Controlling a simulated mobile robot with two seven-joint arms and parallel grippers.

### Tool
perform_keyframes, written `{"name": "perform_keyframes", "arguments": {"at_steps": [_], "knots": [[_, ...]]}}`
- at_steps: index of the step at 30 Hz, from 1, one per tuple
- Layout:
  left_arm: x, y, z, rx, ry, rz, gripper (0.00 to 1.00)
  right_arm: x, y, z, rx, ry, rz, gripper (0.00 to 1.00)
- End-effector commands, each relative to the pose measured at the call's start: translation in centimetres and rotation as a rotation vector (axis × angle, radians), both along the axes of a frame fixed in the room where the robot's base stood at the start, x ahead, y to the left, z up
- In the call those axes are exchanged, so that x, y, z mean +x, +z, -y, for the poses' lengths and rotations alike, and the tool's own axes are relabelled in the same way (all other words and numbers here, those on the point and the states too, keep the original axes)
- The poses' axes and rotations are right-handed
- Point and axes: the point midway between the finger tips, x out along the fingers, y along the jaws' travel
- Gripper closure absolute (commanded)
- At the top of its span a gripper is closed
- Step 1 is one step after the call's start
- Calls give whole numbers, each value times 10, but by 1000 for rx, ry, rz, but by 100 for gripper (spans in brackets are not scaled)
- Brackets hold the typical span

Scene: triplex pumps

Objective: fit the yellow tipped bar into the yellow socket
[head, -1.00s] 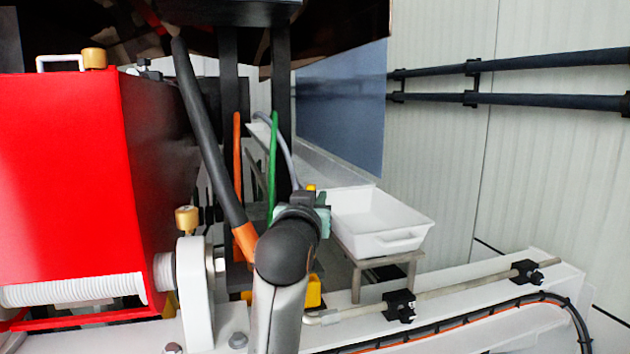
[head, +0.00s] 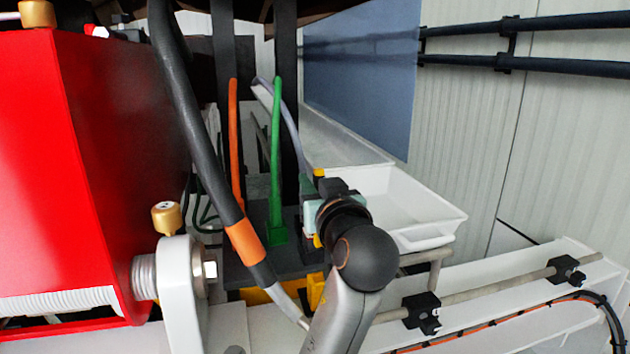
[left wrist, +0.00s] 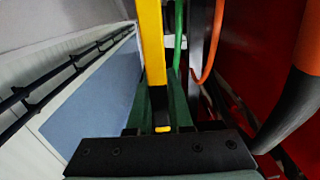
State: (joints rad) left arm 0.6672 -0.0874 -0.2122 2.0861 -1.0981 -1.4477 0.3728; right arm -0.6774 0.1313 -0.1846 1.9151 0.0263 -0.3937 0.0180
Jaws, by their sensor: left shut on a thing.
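My left gripper (head: 314,212) is in the middle of the head view, beside the green hose and left of the white tray. It is shut on the bar. Small yellow parts of the bar (head: 319,173) show above and below the fingers there. In the left wrist view a long yellow length of the bar (left wrist: 151,45) runs down to a black part between the green fingers (left wrist: 158,103). A yellow block (head: 316,290) low behind my arm may be the yellow socket; I cannot tell for sure, and its opening is hidden. My right gripper is not in view.
A red machine (head: 60,170) fills the left, with a thick black hose (head: 185,120) slanting in front. An orange hose (head: 235,140) and green hose (head: 275,150) stand close by. The white tray (head: 440,228) is at right. A rail with black clamps (head: 422,312) crosses lower right.

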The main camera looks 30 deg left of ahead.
Motion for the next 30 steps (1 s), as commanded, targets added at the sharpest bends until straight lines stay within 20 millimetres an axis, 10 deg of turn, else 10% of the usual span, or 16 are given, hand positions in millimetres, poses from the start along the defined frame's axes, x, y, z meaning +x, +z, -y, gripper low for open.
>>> {"name": "perform_keyframes", "arguments": {"at_steps": [30], "knots": [[0,-57,0,2,-2,1,100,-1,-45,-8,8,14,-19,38]]}}
